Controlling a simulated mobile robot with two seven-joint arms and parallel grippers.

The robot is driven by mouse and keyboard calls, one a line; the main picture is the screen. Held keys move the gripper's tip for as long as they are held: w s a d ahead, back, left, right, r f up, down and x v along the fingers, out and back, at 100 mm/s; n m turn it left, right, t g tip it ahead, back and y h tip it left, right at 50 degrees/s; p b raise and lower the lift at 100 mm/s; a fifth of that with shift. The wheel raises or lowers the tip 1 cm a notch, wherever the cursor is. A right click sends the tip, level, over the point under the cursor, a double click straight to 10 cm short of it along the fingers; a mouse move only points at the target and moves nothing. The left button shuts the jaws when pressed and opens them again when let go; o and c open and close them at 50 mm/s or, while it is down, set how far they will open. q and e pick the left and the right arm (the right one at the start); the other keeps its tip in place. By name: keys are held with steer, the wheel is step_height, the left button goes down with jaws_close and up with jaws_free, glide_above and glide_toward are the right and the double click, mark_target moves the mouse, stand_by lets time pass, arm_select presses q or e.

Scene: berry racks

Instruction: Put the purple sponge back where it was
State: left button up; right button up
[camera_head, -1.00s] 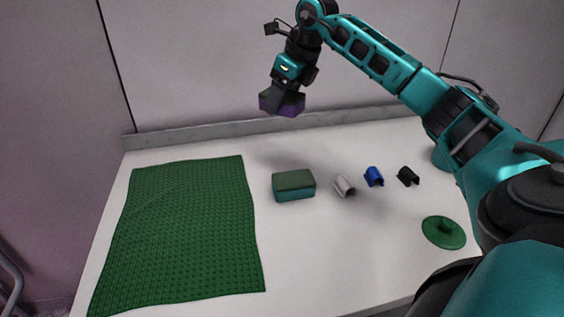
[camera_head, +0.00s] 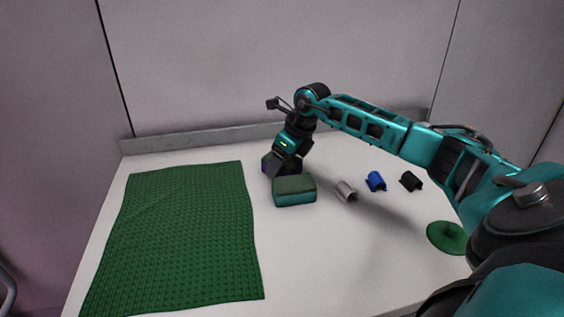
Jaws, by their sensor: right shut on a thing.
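The purple sponge (camera_head: 266,165) is in the jaws of my right gripper (camera_head: 282,167), low over the back of the table. The gripper hides most of it, with a purple edge showing at its left. It is just behind the teal sponge with a dark green top (camera_head: 294,191). I cannot tell whether the purple sponge touches the table or the teal sponge. My left gripper is not in view.
A green textured mat (camera_head: 180,235) covers the left of the white table (camera_head: 330,265). A grey clip (camera_head: 346,191), a blue clip (camera_head: 375,181) and a black clip (camera_head: 411,180) lie to the right. A green lid (camera_head: 446,237) lies near the right arm. A low ledge (camera_head: 200,137) runs along the back.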

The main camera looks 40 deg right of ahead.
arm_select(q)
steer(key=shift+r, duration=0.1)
arm_select(e)
steer(key=shift+r, duration=0.1)
steer(key=o, duration=0.9)
steer(key=shift+o, duration=0.2)
steer(key=shift+s+r, duration=0.1)
steer(key=shift+r, duration=0.2)
arm_select(q)
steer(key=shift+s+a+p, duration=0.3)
steer(key=shift+p, duration=0.4)
arm_select(e)
steer(key=v, duration=1.1)
steer(key=shift+s, duration=0.2)
steer(key=shift+r, duration=0.15)
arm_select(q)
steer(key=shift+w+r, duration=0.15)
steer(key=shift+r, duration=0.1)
arm_select(e)
steer(key=shift+r, duration=0.1)
